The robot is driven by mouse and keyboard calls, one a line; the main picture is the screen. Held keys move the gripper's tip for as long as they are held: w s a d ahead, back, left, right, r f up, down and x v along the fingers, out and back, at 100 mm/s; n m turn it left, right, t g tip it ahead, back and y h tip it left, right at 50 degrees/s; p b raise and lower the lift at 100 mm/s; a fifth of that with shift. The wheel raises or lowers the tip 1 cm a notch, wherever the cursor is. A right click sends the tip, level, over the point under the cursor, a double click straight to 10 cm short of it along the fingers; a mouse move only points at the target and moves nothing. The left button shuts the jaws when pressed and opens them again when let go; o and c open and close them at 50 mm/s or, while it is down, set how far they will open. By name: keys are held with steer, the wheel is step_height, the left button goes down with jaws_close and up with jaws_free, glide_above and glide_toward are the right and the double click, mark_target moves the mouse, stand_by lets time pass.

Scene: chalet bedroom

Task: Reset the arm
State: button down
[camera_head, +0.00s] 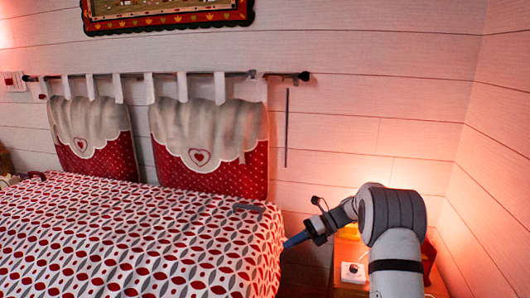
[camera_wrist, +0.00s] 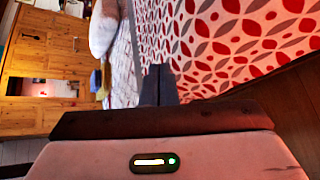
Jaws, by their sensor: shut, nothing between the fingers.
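My arm rises at the right of the head view and bends over to the left. My gripper (camera_head: 290,242) points left and down at its end, close to the right edge of the bed. In the wrist view my gripper (camera_wrist: 158,85) shows its dark fingers together, with nothing between them. The bed (camera_head: 140,235) has a red, white and grey patterned cover, which also fills the upper right of the wrist view (camera_wrist: 240,40). I cannot tell whether the fingertips touch the cover.
A lit bedside table (camera_head: 348,278) with a small white object (camera_head: 353,272) stands under my arm, partly hidden by it. A small dark flat object (camera_head: 248,208) lies on the bed. Red headboard cushions (camera_head: 210,165) hang from a rod (camera_head: 140,76). Wooden cabinets (camera_wrist: 45,60) show in the wrist view.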

steer(key=s+r+n+h+p, duration=0.2)
steer(key=s+r+n+h, duration=0.2)
steer(key=s+r+n, duration=0.3)
steer(key=s+d+r+n+t+h+p, duration=0.1)
steer(key=s+d+r+n+h+p, duration=0.1)
steer(key=s+n, duration=0.5)
steer(key=s+d+r+n+t+h+p, duration=0.2)
steer(key=s+r+n+h, duration=0.2)
steer(key=s+n, duration=0.3)
steer(key=s+d+r+n+t+h+p, duration=0.2)
steer(key=s+n, duration=0.4)
steer(key=s, duration=0.7)
steer(key=shift+d+r+n+h+p, duration=0.4)
steer(key=shift+d+r, duration=0.1)
steer(key=shift+r, duration=0.1)
